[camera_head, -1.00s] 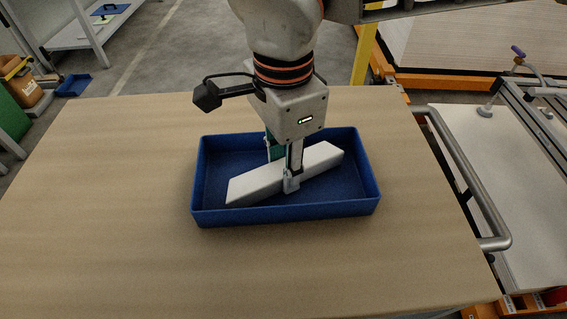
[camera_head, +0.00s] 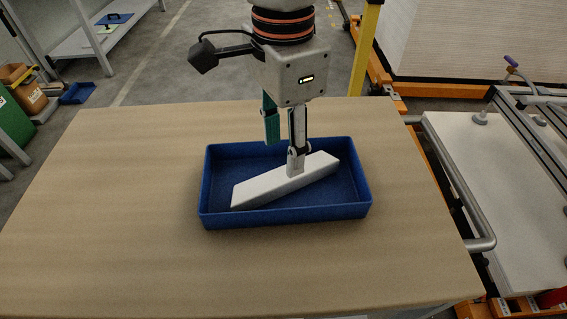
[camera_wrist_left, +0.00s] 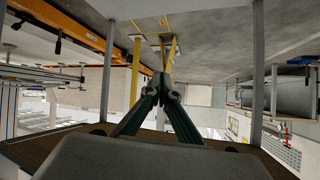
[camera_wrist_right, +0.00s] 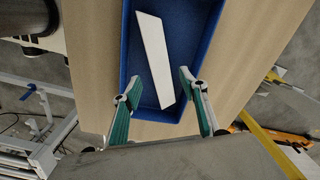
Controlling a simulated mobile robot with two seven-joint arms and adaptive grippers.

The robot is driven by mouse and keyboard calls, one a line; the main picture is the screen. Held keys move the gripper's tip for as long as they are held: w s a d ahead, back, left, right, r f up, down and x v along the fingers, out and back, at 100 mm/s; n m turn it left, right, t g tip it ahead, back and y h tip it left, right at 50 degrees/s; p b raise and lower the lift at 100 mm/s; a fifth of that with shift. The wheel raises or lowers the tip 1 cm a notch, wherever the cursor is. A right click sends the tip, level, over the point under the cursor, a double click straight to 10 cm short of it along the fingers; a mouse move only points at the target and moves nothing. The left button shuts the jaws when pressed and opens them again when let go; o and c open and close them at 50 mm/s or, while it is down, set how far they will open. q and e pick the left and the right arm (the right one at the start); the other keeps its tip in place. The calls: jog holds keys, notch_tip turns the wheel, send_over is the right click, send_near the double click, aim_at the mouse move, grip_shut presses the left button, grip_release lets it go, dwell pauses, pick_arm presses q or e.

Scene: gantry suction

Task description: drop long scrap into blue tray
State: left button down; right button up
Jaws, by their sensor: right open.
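The long white scrap (camera_head: 270,187) lies diagonally inside the blue tray (camera_head: 285,216) on the wooden table. It also shows in the right wrist view (camera_wrist_right: 154,62). My right gripper (camera_head: 284,152) is open above the scrap, its fingers pointing down. In the head view one finger covers a small part of the scrap. In the right wrist view the fingers (camera_wrist_right: 160,84) are spread apart with nothing held between them. My left gripper (camera_wrist_left: 164,88) shows only in its own wrist view, fingertips together and empty, away from the tray.
The wooden table (camera_head: 110,200) is clear around the tray. To the right stands a metal frame with a rail (camera_head: 470,240) beside a white panel (camera_head: 480,180). A yellow post (camera_head: 364,50) stands behind the table. A shelf (camera_head: 100,35) is at the back left.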

aim_at(283, 175)
pick_arm(q)
jog(key=shift+s+a+f+y+p, duration=0.3)
jog(key=shift+s+a+f+p, duration=0.25)
jog(key=shift+a+f, duration=0.2)
pick_arm(e)
notch_tip(283, 175, up, 5)
jog(key=shift+f, duration=0.1)
pick_arm(q)
jog(key=shift+w+r, duration=0.15)
jog(key=shift+r, duration=0.05)
